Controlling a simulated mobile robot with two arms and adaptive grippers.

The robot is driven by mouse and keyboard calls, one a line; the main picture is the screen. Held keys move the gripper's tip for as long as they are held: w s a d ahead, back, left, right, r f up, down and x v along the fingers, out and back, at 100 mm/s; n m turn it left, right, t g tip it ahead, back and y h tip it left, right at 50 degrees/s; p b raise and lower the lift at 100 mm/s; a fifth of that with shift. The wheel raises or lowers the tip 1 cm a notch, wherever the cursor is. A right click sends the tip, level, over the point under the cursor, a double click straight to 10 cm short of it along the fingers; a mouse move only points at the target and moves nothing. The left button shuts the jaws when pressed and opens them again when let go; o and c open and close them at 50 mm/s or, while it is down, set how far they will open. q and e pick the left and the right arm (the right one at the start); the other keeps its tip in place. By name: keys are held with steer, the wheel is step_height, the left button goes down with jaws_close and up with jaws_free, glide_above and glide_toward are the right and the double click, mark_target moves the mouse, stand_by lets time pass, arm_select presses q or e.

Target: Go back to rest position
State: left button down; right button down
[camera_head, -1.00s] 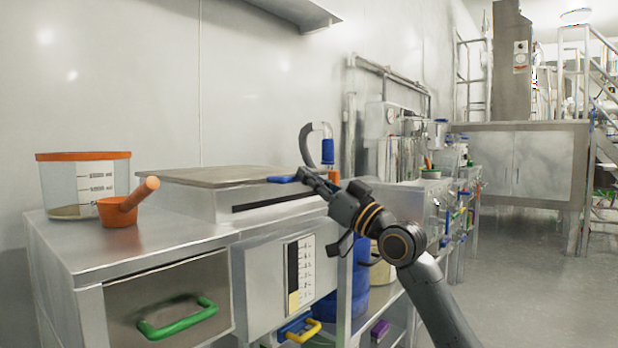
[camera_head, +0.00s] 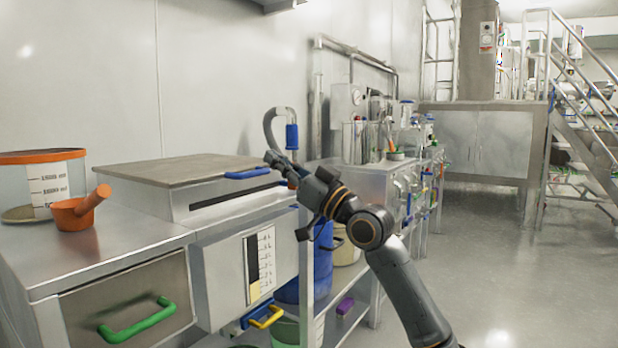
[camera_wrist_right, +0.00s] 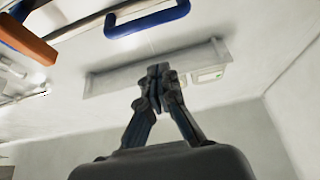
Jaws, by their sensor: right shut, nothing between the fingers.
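My right gripper (camera_head: 276,160) is in front of the steel cabinet's lid, near its blue handle (camera_head: 247,173). Its fingers are shut with nothing between them. The right wrist view shows the closed fingertips (camera_wrist_right: 158,72) pointing up toward the ceiling, with a blue handle (camera_wrist_right: 148,18) above them. In the head view the right arm comes in from the bottom and reaches up to the left. My left gripper is not in view.
An orange scoop (camera_head: 77,211) and a clear orange-rimmed container (camera_head: 50,184) stand on the steel counter (camera_head: 115,242) at left. A green-handled drawer (camera_head: 137,320) is below. A shelf with a blue drum (camera_head: 322,262) is beside my arm. Open floor (camera_head: 490,270) lies to the right.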

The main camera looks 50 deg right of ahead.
steer(key=v, duration=0.7)
steer(key=shift+f, duration=0.35)
